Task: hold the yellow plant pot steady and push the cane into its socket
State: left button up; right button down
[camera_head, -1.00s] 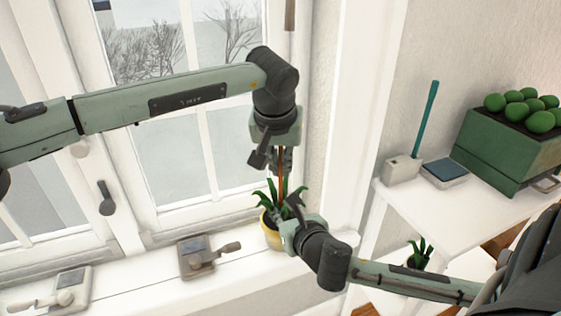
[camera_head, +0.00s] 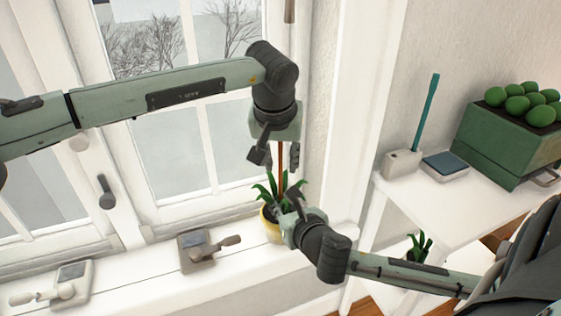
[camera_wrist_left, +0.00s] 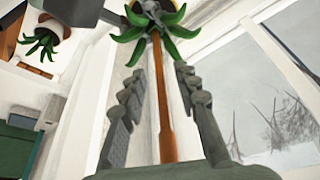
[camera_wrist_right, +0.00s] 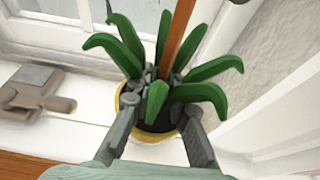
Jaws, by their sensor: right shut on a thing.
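The yellow plant pot (camera_head: 271,229) stands on the white windowsill with green leaves spreading over it. My right gripper (camera_wrist_right: 160,98) is shut on the pot, one finger on each side among the leaves; the pot's yellow rim (camera_wrist_right: 150,137) shows between them. The brown cane (camera_head: 281,160) rises upright from the plant, and its lower end is hidden by leaves, so I cannot see the socket. My left gripper (camera_head: 278,158) is above the plant, pointing down. In the left wrist view its fingers stand open on both sides of the cane (camera_wrist_left: 162,100), with gaps.
The window with its handle (camera_head: 106,192) is behind the left arm. Two latch-like fittings (camera_head: 200,250) (camera_head: 62,286) sit on the sill to the left. At right, a white shelf (camera_head: 440,200) bears a green box (camera_head: 505,140) of round green things and a teal stick (camera_head: 428,112) in a block.

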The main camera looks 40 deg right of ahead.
pick_arm(q)
jog(key=v, duration=1.1)
jog(key=shift+s+r, duration=0.1)
dwell(0.5)
pick_arm(e)
jog(key=c, duration=1.4)
grip_release()
jog(key=shift+o, duration=0.2)
